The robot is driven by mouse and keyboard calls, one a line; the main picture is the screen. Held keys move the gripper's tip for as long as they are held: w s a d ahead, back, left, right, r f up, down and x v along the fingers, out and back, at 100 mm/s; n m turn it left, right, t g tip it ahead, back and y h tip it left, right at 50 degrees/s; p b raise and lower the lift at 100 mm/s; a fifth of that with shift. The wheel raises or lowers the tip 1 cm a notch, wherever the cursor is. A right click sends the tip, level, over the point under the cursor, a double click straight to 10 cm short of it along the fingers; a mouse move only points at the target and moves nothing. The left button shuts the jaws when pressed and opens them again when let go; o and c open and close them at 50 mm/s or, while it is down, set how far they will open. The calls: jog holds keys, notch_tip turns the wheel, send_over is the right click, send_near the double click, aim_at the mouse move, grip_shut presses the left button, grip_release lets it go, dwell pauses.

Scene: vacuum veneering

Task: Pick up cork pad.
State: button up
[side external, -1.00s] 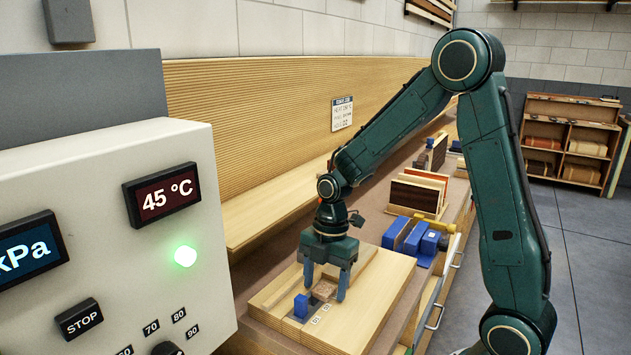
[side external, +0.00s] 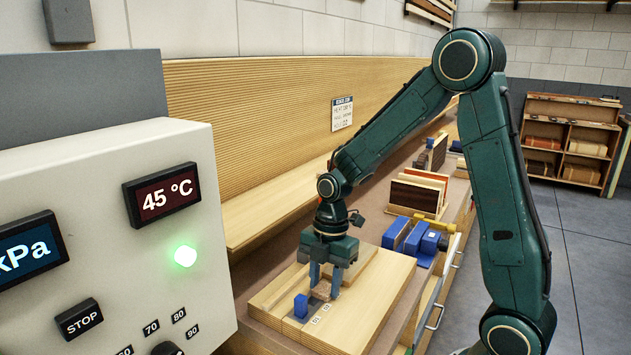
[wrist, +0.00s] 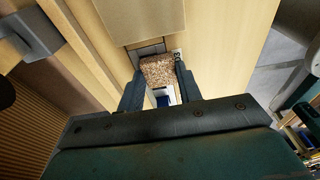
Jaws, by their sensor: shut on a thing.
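The cork pad (wrist: 158,70) is a small speckled brown block. In the wrist view it sits between the two fingers of my gripper (wrist: 160,88). In the side external view the cork pad (side external: 321,290) shows low between the fingers, over the pale wooden board (side external: 375,300). My gripper (side external: 325,284) points down and is shut on the cork pad. I cannot tell whether the pad touches the surface below it.
A small blue block (side external: 301,306) stands close to the left of my gripper. Larger blue blocks (side external: 410,236) and a rack of upright panels (side external: 418,192) stand farther back on the bench. The control box (side external: 110,240) fills the left foreground.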

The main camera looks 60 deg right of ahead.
aim_at(325, 287)
notch_tip(325, 287, up, 20)
dwell(0.7)
dwell(0.6)
jog(key=w+a+m+t+h, duration=0.1)
jog(key=w+a+m, duration=0.3)
jog(key=w+m, duration=0.6)
jog(key=f+m, duration=0.1)
jog(key=m, duration=0.7)
jog(key=shift+w+t+h, duration=0.35)
jog(key=shift+t+h, duration=0.05)
jog(key=shift+r, duration=0.2)
